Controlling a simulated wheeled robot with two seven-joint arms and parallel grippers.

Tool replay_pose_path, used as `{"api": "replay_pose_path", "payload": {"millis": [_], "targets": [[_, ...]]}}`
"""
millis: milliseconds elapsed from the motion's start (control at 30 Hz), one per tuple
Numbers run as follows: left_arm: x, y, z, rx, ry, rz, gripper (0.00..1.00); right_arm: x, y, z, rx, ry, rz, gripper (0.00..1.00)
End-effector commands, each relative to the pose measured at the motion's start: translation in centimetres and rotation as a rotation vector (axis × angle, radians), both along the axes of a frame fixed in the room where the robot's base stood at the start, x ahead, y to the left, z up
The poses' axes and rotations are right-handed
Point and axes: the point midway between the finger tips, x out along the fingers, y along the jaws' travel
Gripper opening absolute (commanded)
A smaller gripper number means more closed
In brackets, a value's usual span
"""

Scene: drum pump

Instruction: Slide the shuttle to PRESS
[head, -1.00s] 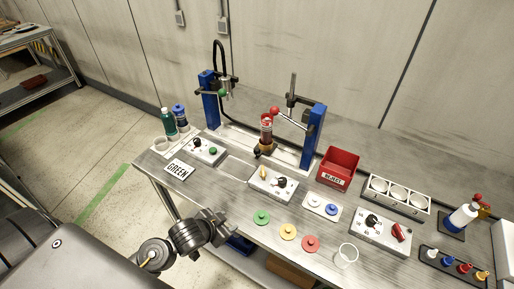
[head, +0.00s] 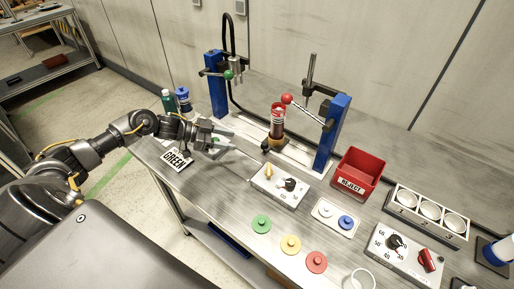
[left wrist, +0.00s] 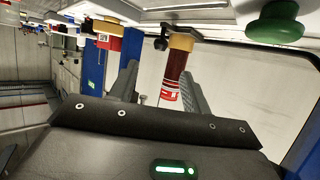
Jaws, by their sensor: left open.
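The shuttle (head: 272,145) is a dark carrier with a tan ring, on the pale track (head: 243,125) between two blue posts. It stands near the right post and bears a dark red cylinder (head: 278,117) upright. I see no readable PRESS label. My right gripper is out of view.
The left blue post (head: 216,85) with its fixture and the right blue post (head: 331,132) with a red-knobbed lever (head: 287,99) flank the track. A control box (head: 279,186) stands in front. Green and blue bottles stand behind my arm.

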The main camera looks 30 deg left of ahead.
Motion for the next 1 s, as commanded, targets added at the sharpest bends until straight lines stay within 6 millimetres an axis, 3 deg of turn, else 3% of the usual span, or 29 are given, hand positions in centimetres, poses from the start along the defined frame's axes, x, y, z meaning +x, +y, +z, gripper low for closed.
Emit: {"api": "replay_pose_path", "payload": {"millis": [133, 400, 600, 1000], "targets": [[0.7, -0.9, -0.2, -0.003, -0.001, 0.0, 0.48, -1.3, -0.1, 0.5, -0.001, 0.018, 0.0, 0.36], [3.3, -4.5, -1.9, -0.003, -0.001, 0.002, 0.48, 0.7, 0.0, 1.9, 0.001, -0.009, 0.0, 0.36], [5.0, -6.7, -3.2, -0.003, -0.002, 0.002, 0.48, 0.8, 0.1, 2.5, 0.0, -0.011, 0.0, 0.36], [5.9, -7.9, -4.1, 0.002, -0.001, 0.003, 0.48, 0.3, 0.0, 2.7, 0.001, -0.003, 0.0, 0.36]]}}
